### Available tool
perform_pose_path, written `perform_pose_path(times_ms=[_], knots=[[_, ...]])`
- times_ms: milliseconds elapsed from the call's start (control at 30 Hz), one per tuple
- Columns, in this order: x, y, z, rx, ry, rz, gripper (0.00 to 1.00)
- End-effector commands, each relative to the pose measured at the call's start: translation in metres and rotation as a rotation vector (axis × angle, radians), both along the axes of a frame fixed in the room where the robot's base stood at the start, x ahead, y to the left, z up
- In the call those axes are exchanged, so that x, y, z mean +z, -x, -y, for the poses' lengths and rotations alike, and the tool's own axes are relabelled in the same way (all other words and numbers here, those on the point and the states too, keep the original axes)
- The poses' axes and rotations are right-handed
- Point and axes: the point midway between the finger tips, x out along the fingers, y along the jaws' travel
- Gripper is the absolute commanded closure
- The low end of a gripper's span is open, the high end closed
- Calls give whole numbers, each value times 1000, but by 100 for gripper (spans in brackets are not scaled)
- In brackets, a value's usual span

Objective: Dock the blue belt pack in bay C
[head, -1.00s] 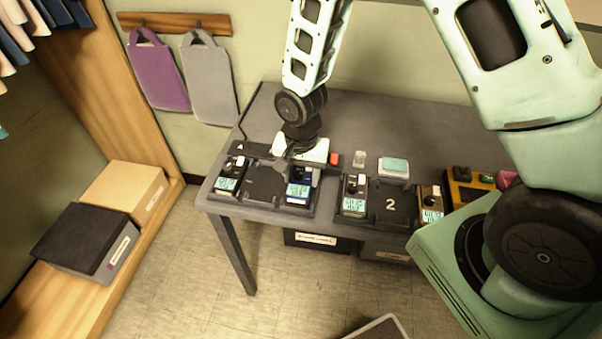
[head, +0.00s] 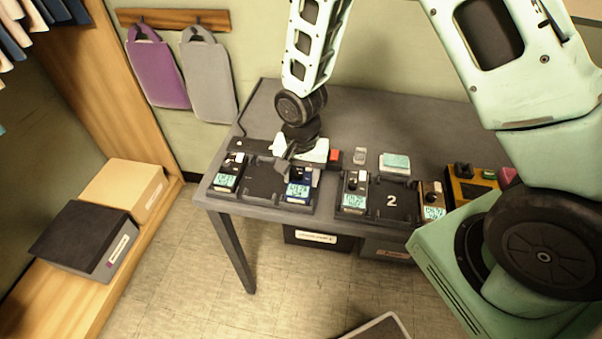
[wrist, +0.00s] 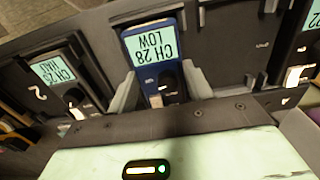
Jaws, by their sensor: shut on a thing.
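The blue belt pack (head: 298,188) is at the right end of the left charging dock (head: 263,182). Its lit screen reads CH 28 LOW in the wrist view, where the pack (wrist: 131,38) stands between my fingers. My gripper (head: 301,172) comes down from above and is shut on the pack; its grey fingers (wrist: 160,90) lie along the pack's sides. I cannot tell whether the pack is fully seated or slightly raised. A black pack (head: 229,175) stands at the dock's left end, and the middle between them is empty. No letter C is readable.
A second dock marked 2 (head: 391,202) stands to the right, with a pack (head: 354,195) at its left and another (head: 432,202) at its right. The table's back is clear.

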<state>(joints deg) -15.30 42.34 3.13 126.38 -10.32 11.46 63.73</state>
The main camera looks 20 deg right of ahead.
Motion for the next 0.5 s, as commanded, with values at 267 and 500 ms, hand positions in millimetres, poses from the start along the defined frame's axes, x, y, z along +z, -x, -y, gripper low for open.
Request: perform_pose_path(times_ms=[267,500], knots=[[-5,0,0,0,0,0,76],[-4,0,0,0,0,0,24]])
